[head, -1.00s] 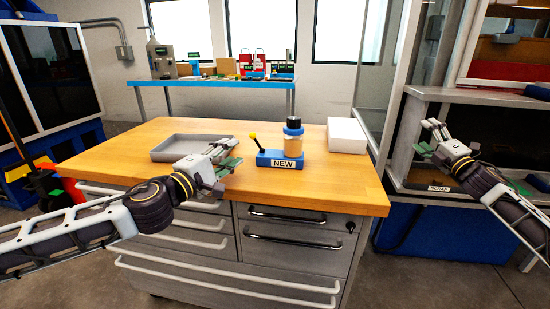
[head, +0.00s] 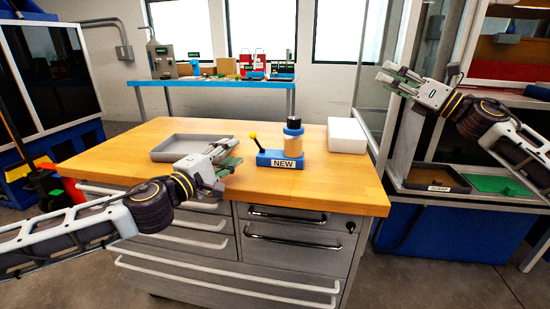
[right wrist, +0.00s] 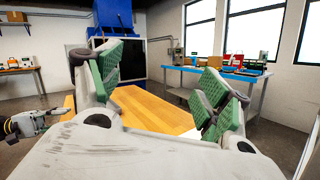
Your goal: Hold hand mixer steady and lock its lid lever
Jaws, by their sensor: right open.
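The hand mixer (head: 280,158) stands on the wooden bench top, with a blue base labelled NEW. It carries an upright jar (head: 293,142) of amber content with a black lid. Its lever (head: 254,140) has a yellow knob and leans up to the left. My left gripper (head: 234,153) hangs over the bench's front part, left of the mixer and apart from it; its jaw gap is unclear. My right gripper (head: 392,80) is raised right of the bench, open and empty, well away from the mixer. Its green-padded fingers stand wide apart in the right wrist view (right wrist: 158,85).
A grey tray (head: 163,156) lies on the bench left of the mixer, behind my left gripper. A white box (head: 346,134) stands to the mixer's right. A glass-sided cabinet and a shelf with a SCRAP tray (head: 412,183) are at right. The bench's right front is clear.

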